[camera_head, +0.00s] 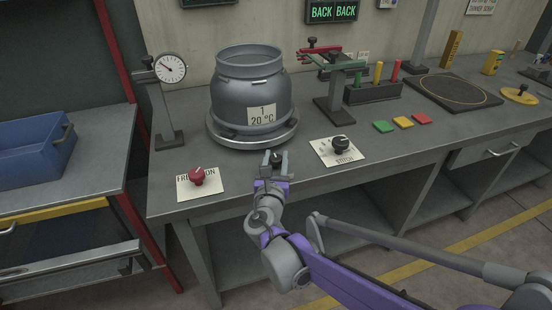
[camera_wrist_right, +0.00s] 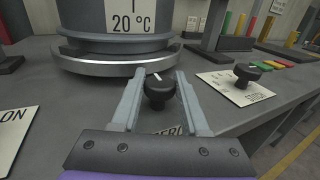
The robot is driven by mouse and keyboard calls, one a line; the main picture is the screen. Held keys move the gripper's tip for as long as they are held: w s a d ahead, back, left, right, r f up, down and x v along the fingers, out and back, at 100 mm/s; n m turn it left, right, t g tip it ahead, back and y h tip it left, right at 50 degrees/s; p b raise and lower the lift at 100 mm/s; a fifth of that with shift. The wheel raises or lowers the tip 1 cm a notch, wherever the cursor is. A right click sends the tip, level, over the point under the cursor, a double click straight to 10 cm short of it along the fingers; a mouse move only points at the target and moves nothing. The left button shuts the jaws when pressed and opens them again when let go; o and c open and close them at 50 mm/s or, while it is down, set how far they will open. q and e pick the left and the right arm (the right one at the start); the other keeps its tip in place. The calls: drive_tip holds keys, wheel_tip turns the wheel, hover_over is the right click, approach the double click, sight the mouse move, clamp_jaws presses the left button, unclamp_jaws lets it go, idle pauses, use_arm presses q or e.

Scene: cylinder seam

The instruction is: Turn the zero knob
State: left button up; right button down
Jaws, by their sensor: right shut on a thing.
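The zero knob (camera_head: 277,160) is small and black and sits at the front of the bench, just below the grey cylinder. In the right wrist view the knob (camera_wrist_right: 158,94) shows a white mark on top, pointing away from me. My left gripper is not in view.
The cylinder (camera_head: 240,97) on its round base stands just behind. A red friction knob (camera_head: 197,175) is to the left and a black stitch knob (camera_head: 340,143) to the right. A dial gauge (camera_head: 171,68) stands at the back left. Coloured pads (camera_head: 403,122) lie further right.

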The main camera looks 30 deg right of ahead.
drive_tip(key=shift+a+h, duration=0.1)
drive_tip(key=shift+h, duration=0.2)
drive_tip(key=m+g+h+p, duration=0.1)
drive_tip(key=m+g+h, duration=0.3)
drive_tip(key=g, duration=0.1)
drive_tip(key=shift+w+m+g, duration=0.1)
drive_tip(key=shift+m+g, duration=0.3)
drive_tip(key=shift+m+g+h+p, duration=0.3)
drive_tip(key=shift+m+g+h, duration=0.25)
drive_tip(key=shift+m+g, duration=0.55)
drive_tip(key=shift+m+g+h+p, duration=0.3)
drive_tip(key=shift+m+g+h, duration=0.35)
drive_tip(key=shift+g, duration=0.85)
drive_tip(key=shift+m+g, duration=0.25)
drive_tip(key=shift+g, duration=0.05)
drive_tip(key=shift+c, duration=2.1)
unclamp_jaws()
drive_tip(key=a, duration=0.3)
drive_tip(key=s+a+p, duration=0.1)
drive_tip(key=a, duration=0.6)
drive_tip(key=shift+s+a, duration=0.3)
drive_tip(key=shift+s, duration=0.1)
